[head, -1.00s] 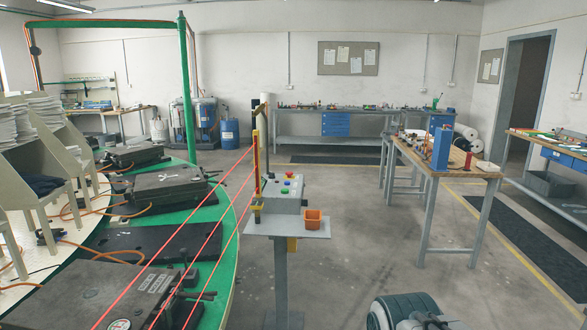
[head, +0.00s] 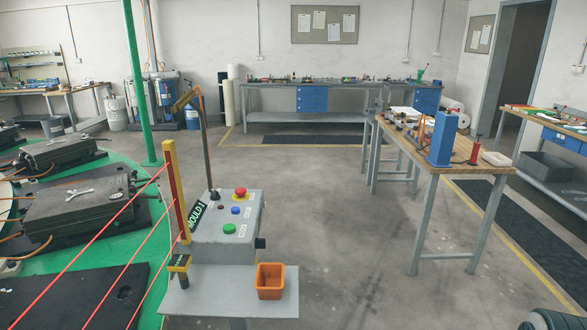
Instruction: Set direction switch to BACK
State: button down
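The grey control box (head: 225,228) stands on a small grey pedestal shelf (head: 205,302), left of the picture's middle. My gripper is not in view.
An orange bin (head: 270,281) sits on the shelf's right part. A yellow-and-red post (head: 176,192) with red beams stands left of the box, beside the green carousel (head: 150,205). A wooden-topped table (head: 455,158) stands at right. The floor between is clear.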

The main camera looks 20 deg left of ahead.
aim_at(215, 196)
jog(key=u, duration=0.2)
jog(key=i, duration=1.5)
jog(key=u, duration=1.45)
jog(key=i, duration=0.75)
jog(key=u, duration=0.6)
